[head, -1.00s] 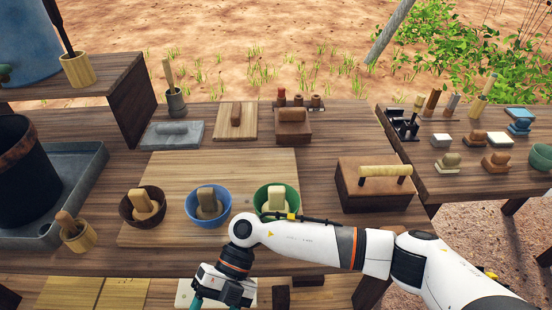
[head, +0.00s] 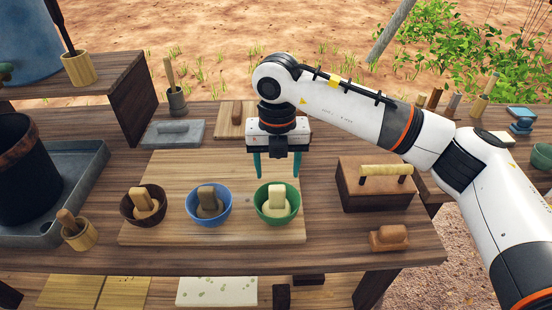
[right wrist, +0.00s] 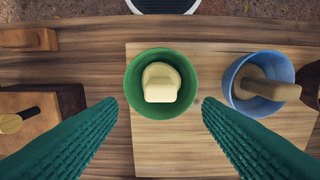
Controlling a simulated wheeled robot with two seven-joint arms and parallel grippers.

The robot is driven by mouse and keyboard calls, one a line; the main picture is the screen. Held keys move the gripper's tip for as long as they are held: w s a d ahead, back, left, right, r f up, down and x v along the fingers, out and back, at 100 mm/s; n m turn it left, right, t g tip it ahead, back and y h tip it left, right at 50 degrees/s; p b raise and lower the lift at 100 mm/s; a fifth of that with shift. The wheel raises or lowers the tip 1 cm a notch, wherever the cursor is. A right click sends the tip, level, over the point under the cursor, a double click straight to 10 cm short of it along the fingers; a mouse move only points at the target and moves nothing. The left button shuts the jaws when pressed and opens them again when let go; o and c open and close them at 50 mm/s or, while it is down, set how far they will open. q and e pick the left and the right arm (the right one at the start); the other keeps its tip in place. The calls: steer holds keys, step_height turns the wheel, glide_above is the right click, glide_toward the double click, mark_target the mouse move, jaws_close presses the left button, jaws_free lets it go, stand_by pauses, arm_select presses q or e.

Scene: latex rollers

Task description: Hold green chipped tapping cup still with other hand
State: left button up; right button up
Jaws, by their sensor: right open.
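The green cup (head: 265,213) stands upright on the right part of a pale wooden board (head: 180,170), with a light wooden block (head: 277,199) in it. I cannot make out a chip on its rim. In the right wrist view the green cup (right wrist: 130,86) lies ahead between the fingers, with its pale block (right wrist: 161,83) inside. My right gripper (head: 277,176) is open and empty, with teal fingers pointing down above and behind the cup, apart from it. It also shows in the right wrist view (right wrist: 160,101). My left gripper is not in view.
A blue bowl (head: 209,219) and a brown bowl (head: 131,213), each with a block, stand left of the green cup. A wooden box with a pale handle (head: 355,198) stands to the right, and a small wooden block (head: 389,238) lies near the front edge.

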mark_target(277, 198)
step_height(277, 198, down, 10)
steer(key=shift+f, duration=0.1)
steer(key=shift+c, duration=0.6)
